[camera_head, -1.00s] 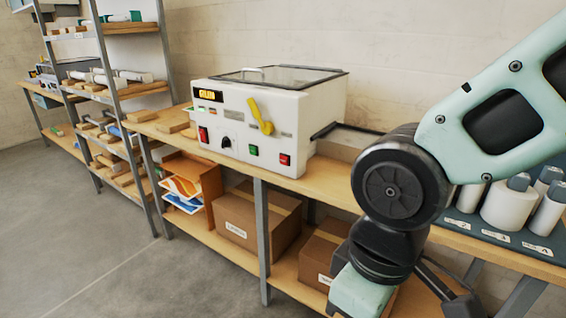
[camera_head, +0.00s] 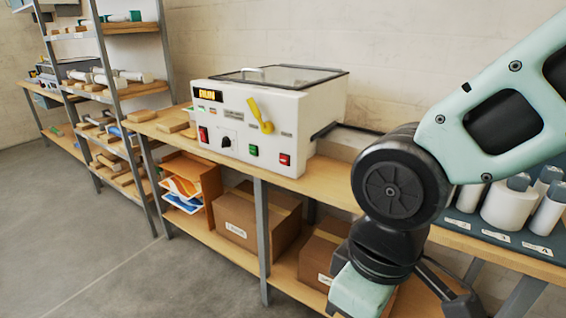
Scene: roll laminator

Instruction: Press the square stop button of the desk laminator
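The white desk laminator (camera_head: 270,108) stands on the wooden bench, its front facing left and toward me. On its front, a square red button (camera_head: 285,159) sits low at the right end, with a square green button (camera_head: 253,150) to its left. A red switch (camera_head: 203,134) and a black knob (camera_head: 225,142) are further left. A yellow lever (camera_head: 260,115) stands tilted above, and an amber display (camera_head: 208,95) is lit at upper left. My arm hangs at the right, well apart from the laminator.
The wooden bench (camera_head: 325,184) runs along the wall, with cardboard boxes (camera_head: 254,219) on its lower shelf. A stocked shelf rack stands at the left. The floor (camera_head: 80,230) in front is clear.

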